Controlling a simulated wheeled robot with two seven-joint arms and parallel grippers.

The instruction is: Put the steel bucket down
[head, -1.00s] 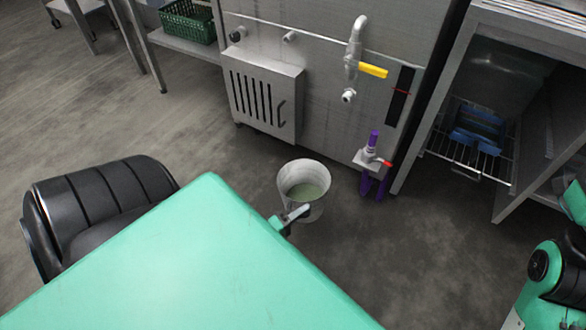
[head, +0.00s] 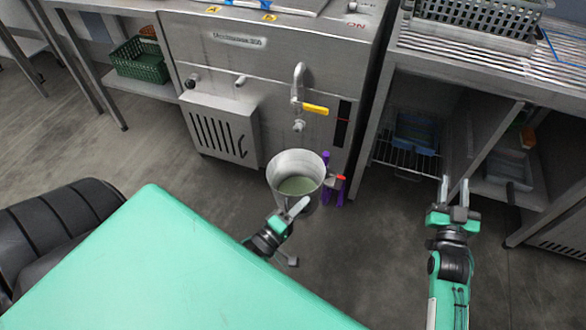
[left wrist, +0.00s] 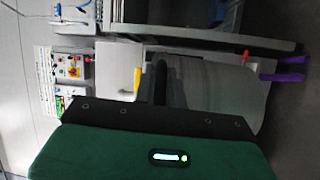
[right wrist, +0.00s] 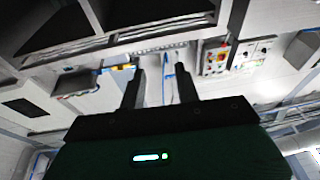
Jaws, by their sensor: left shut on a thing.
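The steel bucket (head: 286,165) is upright near the front of the steel machine, with a greenish liquid or bottom inside. My left gripper (head: 297,208) is shut on the bucket at its near side. The bucket wall also shows as a grey curved surface in the left wrist view (left wrist: 215,95), beside the dark finger. The bucket's underside is partly hidden by my gripper, so I cannot tell clearly whether it touches the floor. My right gripper (head: 455,190) is empty and open, with its fingers apart, before the right-hand bench.
The steel machine (head: 250,75) has a tap with a yellow handle (head: 314,109) above the bucket. A red-handled valve (head: 337,181) and purple parts (head: 326,190) are just behind it. A wire rack (head: 405,160) is under the right bench. Grey floor (head: 370,250) is clear between my arms.

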